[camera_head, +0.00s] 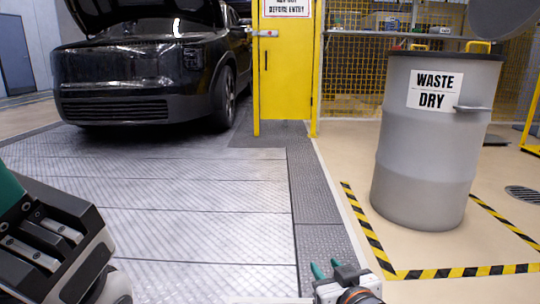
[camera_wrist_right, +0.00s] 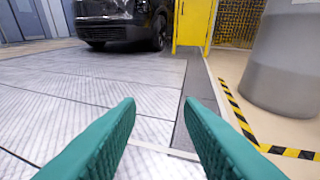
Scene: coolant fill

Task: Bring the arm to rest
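My right gripper (camera_head: 326,268) shows at the bottom of the head view, with two small teal fingertips apart. In the right wrist view the same gripper (camera_wrist_right: 158,108) is open, with its two teal ribbed fingers well apart and only floor between them. It touches nothing. My left gripper (camera_head: 10,195) is at the left edge of the head view, where a dark body and a bit of teal show. Most of its fingers are cut off by the frame, so I cannot tell its opening.
A grey waste drum (camera_head: 425,160) stands at the right inside black and yellow floor tape (camera_head: 440,273). A dark car (camera_head: 145,75) with its hood up stands at the back left. A yellow door (camera_head: 287,75) is behind. The metal-plate floor (camera_head: 200,190) ahead is clear.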

